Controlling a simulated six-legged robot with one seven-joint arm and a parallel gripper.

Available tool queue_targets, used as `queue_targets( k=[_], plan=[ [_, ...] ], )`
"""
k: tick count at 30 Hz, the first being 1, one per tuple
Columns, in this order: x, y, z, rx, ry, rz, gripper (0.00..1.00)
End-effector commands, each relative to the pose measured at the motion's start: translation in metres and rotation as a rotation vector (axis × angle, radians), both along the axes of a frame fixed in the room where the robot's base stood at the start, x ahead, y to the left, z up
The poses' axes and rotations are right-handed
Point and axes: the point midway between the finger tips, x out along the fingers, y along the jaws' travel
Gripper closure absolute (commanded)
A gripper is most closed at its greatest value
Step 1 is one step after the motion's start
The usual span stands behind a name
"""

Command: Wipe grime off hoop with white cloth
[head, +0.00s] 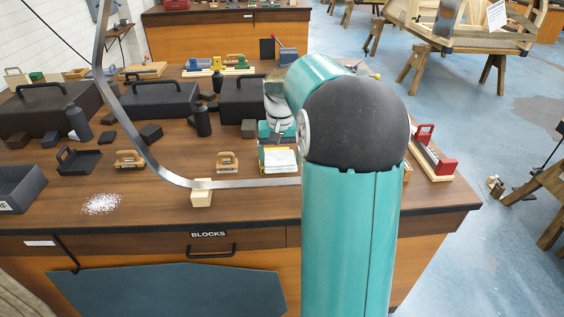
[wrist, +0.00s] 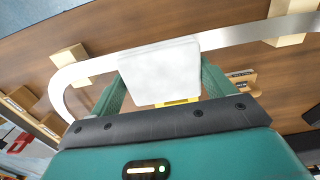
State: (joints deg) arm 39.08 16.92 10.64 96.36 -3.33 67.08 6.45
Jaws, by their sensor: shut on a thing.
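The hoop (head: 150,158) is a bent grey metal band that rises at the left and runs flat along the table's front edge. It also shows in the wrist view (wrist: 238,38). My gripper (head: 277,138) is low over the table, partly hidden by my teal arm. In the wrist view my gripper (wrist: 162,75) is shut on the white cloth (wrist: 160,72), a flat pad with yellow beneath it. The cloth overlaps the band in that view; I cannot tell whether they touch. It shows small in the head view (head: 281,158). I cannot make out clear grime on the hoop.
A pale wooden block (head: 201,195) is under the band. White specks (head: 101,204) lie on the table at the left. Black cases (head: 160,103), bottles and wooden-handled tools stand behind. A red-handled tool (head: 432,155) is at the right.

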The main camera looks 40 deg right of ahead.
Motion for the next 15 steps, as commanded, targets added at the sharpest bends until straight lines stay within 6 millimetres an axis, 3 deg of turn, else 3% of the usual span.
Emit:
queue_targets(
  k=[6,15],
  plan=[
    [-0.001,0.006,0.019,-0.001,-0.002,0.001,0.4],
    [-0.001,0.009,0.022,-0.001,-0.001,0.001,0.4]
  ],
)
